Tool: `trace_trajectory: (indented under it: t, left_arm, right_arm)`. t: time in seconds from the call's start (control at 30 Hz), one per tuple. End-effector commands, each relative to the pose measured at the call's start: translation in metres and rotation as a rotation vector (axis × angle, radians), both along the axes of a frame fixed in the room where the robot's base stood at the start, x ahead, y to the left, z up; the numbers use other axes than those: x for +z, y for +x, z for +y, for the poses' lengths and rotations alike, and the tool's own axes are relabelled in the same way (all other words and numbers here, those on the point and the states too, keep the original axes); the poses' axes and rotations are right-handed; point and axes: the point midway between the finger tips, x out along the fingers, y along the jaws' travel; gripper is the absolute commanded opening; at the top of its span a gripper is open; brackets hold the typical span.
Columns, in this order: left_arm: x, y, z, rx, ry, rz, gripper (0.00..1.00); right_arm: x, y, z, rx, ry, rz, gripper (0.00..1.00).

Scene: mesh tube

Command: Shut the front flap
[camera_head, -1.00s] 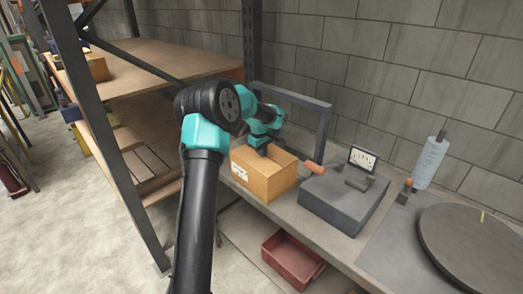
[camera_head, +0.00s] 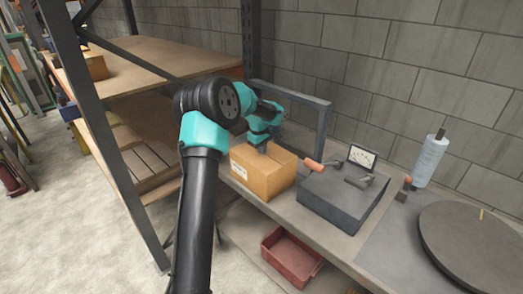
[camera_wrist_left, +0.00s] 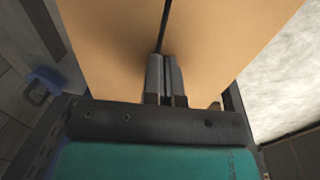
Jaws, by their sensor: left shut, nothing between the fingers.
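A brown cardboard box (camera_head: 268,180) with a white label on its side stands on the grey bench. Its top looks closed. In the left wrist view its tan flaps (camera_wrist_left: 115,40) lie flat with a dark seam between them. My left gripper (camera_head: 262,147) is over the far part of the box top, pointing down. In the left wrist view its fingers (camera_wrist_left: 165,75) are together and empty, in line with the seam, at or very near the cardboard; contact cannot be told. My left arm hides part of the scene left of the box. My right gripper is not in view.
A dark grey device (camera_head: 343,198) with an orange-handled lever and a gauge (camera_head: 362,156) stands right of the box. Farther right are a blue-white roll (camera_head: 430,160) and a round turntable (camera_head: 478,245). A red bin (camera_head: 292,255) sits below. Metal shelving is at left.

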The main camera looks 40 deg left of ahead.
Motion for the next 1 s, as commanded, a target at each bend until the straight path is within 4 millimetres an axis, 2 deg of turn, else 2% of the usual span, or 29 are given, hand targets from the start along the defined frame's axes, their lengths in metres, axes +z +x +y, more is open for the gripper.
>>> trace_trajectory:
  t: [0.27,0.43,0.57,1.0]
  left_arm:
    - [0.004,0.001,0.001,0.0,0.003,-0.003,0.0]
    - [0.017,0.0,0.001,0.001,0.002,-0.005,0.0]
    - [0.037,-0.001,0.003,0.003,0.002,-0.005,0.0]
    - [0.118,-0.001,0.002,0.004,0.002,-0.005,0.0]
  right_arm:
    - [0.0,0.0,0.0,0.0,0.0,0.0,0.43]
    - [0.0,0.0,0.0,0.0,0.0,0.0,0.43]
    - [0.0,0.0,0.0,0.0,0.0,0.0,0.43]
    - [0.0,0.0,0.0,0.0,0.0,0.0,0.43]
